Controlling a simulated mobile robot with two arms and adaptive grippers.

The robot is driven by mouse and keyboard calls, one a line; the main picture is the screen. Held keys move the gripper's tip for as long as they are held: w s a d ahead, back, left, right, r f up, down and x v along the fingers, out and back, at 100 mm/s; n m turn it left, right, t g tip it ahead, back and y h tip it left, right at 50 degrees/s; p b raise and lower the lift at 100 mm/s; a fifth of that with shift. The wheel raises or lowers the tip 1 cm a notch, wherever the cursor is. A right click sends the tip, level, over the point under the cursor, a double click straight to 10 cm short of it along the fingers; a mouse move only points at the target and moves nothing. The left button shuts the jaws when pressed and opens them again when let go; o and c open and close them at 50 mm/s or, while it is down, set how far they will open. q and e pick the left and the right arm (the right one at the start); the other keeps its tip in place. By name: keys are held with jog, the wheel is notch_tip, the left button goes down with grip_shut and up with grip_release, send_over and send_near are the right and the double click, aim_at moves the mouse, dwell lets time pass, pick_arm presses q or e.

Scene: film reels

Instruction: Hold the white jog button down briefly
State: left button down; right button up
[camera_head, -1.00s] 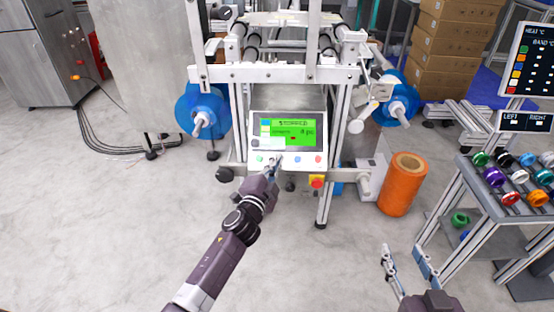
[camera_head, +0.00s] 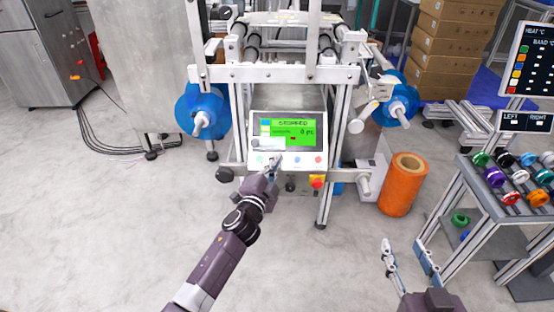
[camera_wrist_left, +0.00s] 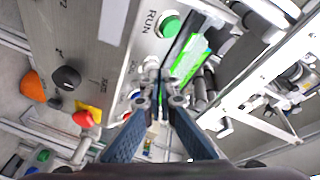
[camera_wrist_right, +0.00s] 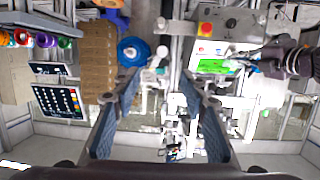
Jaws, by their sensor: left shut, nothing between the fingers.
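The control panel (camera_head: 256,168) on the machine has a lit green screen (camera_head: 298,131) above a row of buttons. The green button (camera_head: 259,160) is at the left, the blue button (camera_head: 297,160) and red button (camera_head: 318,159) at the right. My left gripper (camera_head: 275,163) is shut and empty, its tips at the white button's place between green and blue. In the left wrist view the tips (camera_wrist_left: 160,74) largely hide the white button; I cannot tell whether it is pressed in. My right gripper (camera_head: 404,252) is open and empty, away from the panel.
A yellow-and-red stop button (camera_head: 317,181) and a black knob (camera_head: 290,187) sit below the panel. An orange roll (camera_head: 402,186) stands on the floor at the right. A rack (camera_head: 480,185) with coloured spools is further right. The floor in front is clear.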

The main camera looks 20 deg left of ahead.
pick_arm(q)
jog(key=shift+w+f, duration=0.15)
pick_arm(e)
jog(key=shift+w+a+r+t, duration=0.15)
jog(key=shift+r+t, duration=0.1)
jog(key=shift+r, duration=0.2)
jog(key=shift+w+a+r+t, duration=0.1)
jog(key=shift+r+t, duration=0.15)
jog(key=shift+r, duration=0.15)
dwell(0.4)
jog(key=shift+f, duration=0.15)
dwell(1.0)
pick_arm(q)
jog(key=shift+s+d+r+p, duration=0.15)
jog(key=shift+s+r+p, duration=0.4)
jog(key=shift+s+r, duration=0.1)
pick_arm(e)
jog(key=s+d+f+g+h, duration=0.1)
jog(key=s+d+f+g, duration=0.1)
jog(key=f, duration=0.5)
jog(key=shift+s+g, duration=0.85)
jog(key=shift+g, duration=0.15)
jog(key=shift+d, duration=0.1)
